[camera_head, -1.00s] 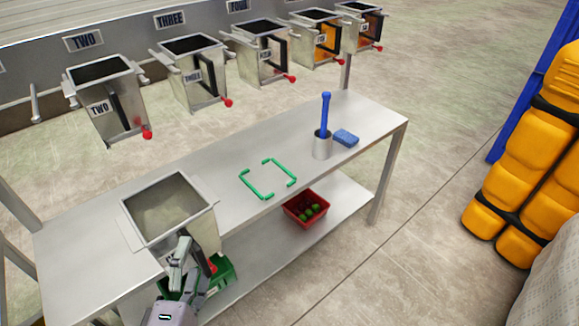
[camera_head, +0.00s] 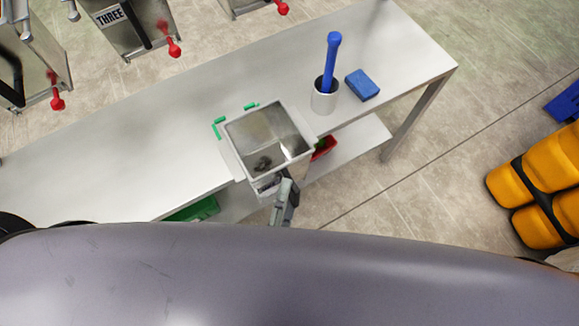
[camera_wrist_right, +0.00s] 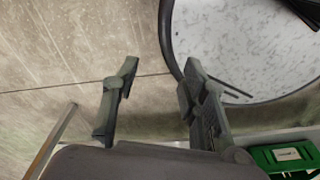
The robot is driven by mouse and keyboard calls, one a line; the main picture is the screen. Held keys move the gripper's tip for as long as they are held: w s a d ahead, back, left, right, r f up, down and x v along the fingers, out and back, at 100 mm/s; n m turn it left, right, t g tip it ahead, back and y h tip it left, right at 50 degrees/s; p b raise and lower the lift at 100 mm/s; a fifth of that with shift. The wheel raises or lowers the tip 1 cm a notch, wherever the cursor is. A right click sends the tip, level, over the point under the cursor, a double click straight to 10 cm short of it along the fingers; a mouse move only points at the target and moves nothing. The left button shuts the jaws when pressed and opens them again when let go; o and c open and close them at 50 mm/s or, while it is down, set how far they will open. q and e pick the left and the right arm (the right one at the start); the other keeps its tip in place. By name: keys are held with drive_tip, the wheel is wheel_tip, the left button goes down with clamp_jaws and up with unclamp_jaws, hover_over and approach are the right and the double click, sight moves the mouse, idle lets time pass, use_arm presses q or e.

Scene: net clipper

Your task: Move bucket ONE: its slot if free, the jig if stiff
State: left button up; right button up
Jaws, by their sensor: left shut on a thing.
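An open square metal bucket (camera_head: 238,133) is over the front edge of the table, its mouth facing up. Green corner marks of the jig (camera_head: 218,128) show just behind and left of the bucket, which hides the rest. I cannot tell if the bucket touches the table. My right gripper (camera_wrist_right: 158,98) is open and empty in the right wrist view. No empty slot is in view.
On the table (camera_head: 120,150) stand a grey cup (camera_head: 323,101) with a blue-handled tool (camera_head: 332,60) and a blue sponge (camera_head: 362,85). Bucket THREE (camera_head: 118,38) hangs behind. A red bin (camera_head: 322,148) and green crate (camera_head: 195,211) are below. The tabletop left is clear.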

sight(251, 133)
use_arm(q)
drive_tip(key=shift+w+a+r, duration=0.1)
drive_tip(key=shift+w+a, duration=0.8)
drive_tip(key=shift+w+a+b, duration=0.2)
drive_tip(key=shift+w+a, duration=0.15)
drive_tip(key=shift+w, duration=0.2)
drive_tip(key=shift+w+a+b, duration=0.2)
drive_tip(key=shift+w+a, duration=0.1)
drive_tip(key=shift+w, duration=0.2)
drive_tip(key=shift+c, duration=1.2)
drive_tip(key=shift+w+a+f+b, duration=0.15)
drive_tip(key=shift+w+a+b, duration=0.2)
drive_tip(key=shift+w+a, duration=0.75)
drive_tip(key=shift+w+a+f+b, duration=0.1)
drive_tip(key=shift+w+a+b, duration=0.4)
drive_tip(key=shift+w, duration=1)
drive_tip(key=shift+w+a+f+b, duration=0.15)
drive_tip(key=shift+w+a, duration=0.9)
drive_tip(key=shift+w, duration=0.25)
drive_tip(key=shift+w+a+r, duration=0.1)
drive_tip(key=shift+w+a, duration=0.15)
drive_tip(key=shift+w, duration=0.15)
drive_tip(key=shift+w+a, duration=0.15)
drive_tip(key=shift+w, duration=0.05)
use_arm(e)
drive_tip(key=f, duration=0.1)
drive_tip(key=s+f, duration=0.1)
drive_tip(key=f, duration=0.1)
drive_tip(key=shift+d, duration=0.1)
